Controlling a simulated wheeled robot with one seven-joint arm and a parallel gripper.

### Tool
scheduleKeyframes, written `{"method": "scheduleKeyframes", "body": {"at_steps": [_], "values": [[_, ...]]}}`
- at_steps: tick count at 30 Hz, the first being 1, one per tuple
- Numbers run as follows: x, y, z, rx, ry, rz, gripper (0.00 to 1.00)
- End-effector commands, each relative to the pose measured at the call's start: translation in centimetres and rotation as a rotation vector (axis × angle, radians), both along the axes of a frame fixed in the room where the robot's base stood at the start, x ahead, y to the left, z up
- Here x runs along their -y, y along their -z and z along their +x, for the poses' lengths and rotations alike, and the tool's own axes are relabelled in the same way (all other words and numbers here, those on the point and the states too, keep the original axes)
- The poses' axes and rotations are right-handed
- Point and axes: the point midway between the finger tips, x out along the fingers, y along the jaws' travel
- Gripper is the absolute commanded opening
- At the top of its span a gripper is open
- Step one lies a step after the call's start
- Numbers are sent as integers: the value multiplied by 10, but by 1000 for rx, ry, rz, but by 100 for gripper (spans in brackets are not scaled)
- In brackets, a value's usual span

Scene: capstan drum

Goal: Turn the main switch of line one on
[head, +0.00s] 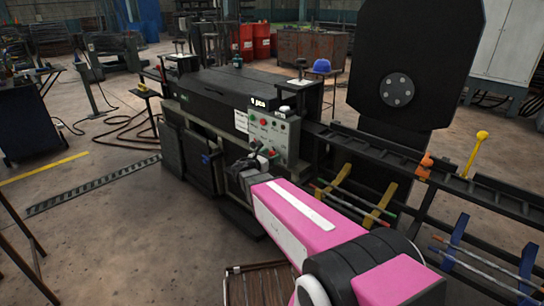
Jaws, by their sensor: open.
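A pale grey control panel (264,130) stands on the front of the dark machine in the middle of the head view. It carries several small red and dark controls and a small black-and-white sign (258,102) on top. I cannot tell which control is the main switch of line one. My gripper (247,163) is a small dark shape at the end of my pink arm. It is open and appears just below the panel's lower left part. I cannot tell its distance from the panel. My wrist and gripper may hide some of the panel's lower part.
A long dark machine bed (240,85) runs behind the panel. A rail frame with a yellow-knobbed lever (481,136) and a large black disc plate (410,60) stand to the right. A floor grate (95,185) and open concrete lie left. A blue helmet (321,66) sits behind.

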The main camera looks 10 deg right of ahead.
Motion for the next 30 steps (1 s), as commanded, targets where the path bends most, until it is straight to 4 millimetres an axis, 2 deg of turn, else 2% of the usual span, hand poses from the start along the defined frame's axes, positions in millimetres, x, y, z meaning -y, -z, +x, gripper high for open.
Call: {"method": "scheduleKeyframes", "body": {"at_steps": [3, 12, 13, 17, 18, 30], "values": [[6, 0, 4, 0, 0, 0, 65], [7, 0, 5, 0, 0, 0, 65], [7, 0, 5, 0, 0, 0, 62], [7, 0, 5, 0, 0, 0, 20], [7, 0, 5, 0, 0, 0, 16], [7, 0, 5, 49, 0, 35, 17]]}}
